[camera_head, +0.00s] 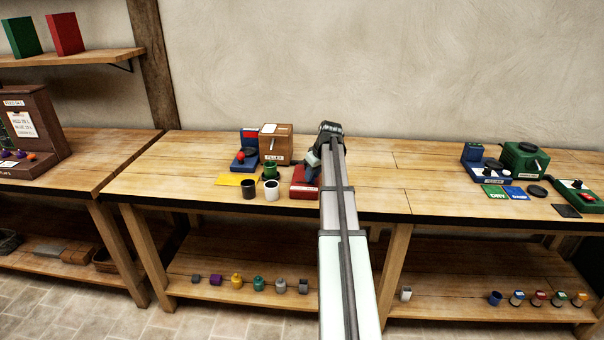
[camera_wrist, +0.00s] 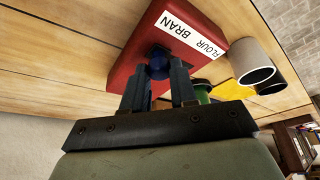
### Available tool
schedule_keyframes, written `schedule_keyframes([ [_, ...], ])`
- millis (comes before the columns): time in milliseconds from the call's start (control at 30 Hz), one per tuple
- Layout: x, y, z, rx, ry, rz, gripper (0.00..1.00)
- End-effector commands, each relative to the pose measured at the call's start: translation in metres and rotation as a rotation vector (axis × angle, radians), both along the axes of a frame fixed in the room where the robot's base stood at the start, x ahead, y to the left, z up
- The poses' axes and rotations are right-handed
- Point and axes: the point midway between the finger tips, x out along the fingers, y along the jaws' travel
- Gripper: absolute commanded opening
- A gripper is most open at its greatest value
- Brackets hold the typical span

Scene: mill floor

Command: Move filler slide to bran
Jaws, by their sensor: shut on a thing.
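The filler slide is a red box (camera_wrist: 130,60) with a white label reading FLOUR and BRAN and a round blue knob (camera_wrist: 158,66). My gripper (camera_wrist: 158,78) is shut on the knob, with one dark finger on each side. The knob appears nearer the BRAN word than the FLOUR word, but the fingers hide much of its track. In the head view the red box (camera_head: 301,191) sits on the middle bench, partly behind my arm, and my gripper (camera_head: 313,160) is over it.
A brown filler box (camera_head: 275,143) and a blue device with a red ball (camera_head: 238,157) stand left of the red box. A dark cup (camera_head: 248,190), a white cup (camera_head: 271,190) and a green cup (camera_head: 270,172) are close by.

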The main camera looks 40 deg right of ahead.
Motion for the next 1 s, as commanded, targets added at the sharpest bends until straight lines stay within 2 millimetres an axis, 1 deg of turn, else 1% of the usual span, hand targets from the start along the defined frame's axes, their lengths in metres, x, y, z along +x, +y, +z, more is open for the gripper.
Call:
schedule_keyframes([
  [33,-0.0045,-0.0047,0.0001,-0.001,0.000,-0.002,0.00],
  [100,-0.0067,-0.0070,0.0002,-0.001,0.000,0.000,0.00],
  [333,-0.0079,-0.0083,0.0000,-0.004,0.002,-0.002,0.00],
  [367,-0.0080,-0.0085,0.0000,-0.005,0.003,-0.002,0.28],
  [600,-0.0075,-0.0078,-0.0001,-0.003,0.002,-0.001,0.51],
  [867,-0.0070,-0.0068,0.0007,-0.001,0.000,0.000,0.52],
  [1000,-0.0098,-0.0067,0.0076,-0.001,0.000,0.000,0.52],
])
